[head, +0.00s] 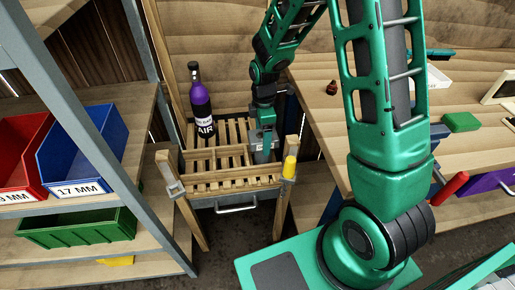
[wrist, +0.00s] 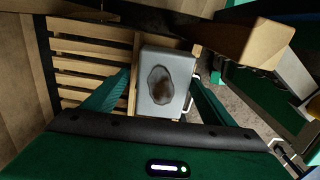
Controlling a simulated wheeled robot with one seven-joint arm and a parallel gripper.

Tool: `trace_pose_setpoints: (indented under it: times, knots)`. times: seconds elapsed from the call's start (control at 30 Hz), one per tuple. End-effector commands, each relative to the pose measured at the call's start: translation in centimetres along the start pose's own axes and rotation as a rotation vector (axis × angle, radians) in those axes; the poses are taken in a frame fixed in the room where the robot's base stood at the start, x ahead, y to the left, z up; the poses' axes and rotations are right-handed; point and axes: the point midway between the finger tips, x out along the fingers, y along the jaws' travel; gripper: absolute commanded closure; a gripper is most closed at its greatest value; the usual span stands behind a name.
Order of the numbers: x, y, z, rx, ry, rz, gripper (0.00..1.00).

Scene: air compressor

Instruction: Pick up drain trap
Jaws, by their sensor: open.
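The grey drain trap (wrist: 148,97), as I take it, is a block with a dark, rough oval hollow in its top. It rests on a slatted wooden stand (wrist: 80,47). My gripper (wrist: 160,80) is open, with one green finger on each side of the block; I cannot tell whether either touches it. In the head view my gripper (head: 262,138) is lowered at the right part of the slatted stand (head: 240,184), with a grey piece (head: 260,156) low between its fingers. The gripper hides part of it.
A dark bottle with a purple band (head: 201,105) stands at the back left of the slats. Shelves with a blue bin (head: 85,150) and a red bin (head: 25,150) are left; a wooden workbench (head: 400,165) is right.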

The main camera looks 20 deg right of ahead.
Motion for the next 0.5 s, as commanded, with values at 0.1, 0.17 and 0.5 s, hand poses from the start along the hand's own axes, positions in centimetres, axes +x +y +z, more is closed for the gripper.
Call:
trace_pose_setpoints:
  times: [0.1, 0.17, 0.5]
  knots:
    - [0.17, -0.02, 0.0, 0.0, 0.0, -0.001, 0.22]
    - [0.24, -0.02, -0.01, 0.0, 0.0, -0.001, 0.22]
    - [0.3, -0.02, -0.02, 0.0, 0.0, 0.0, 0.27]
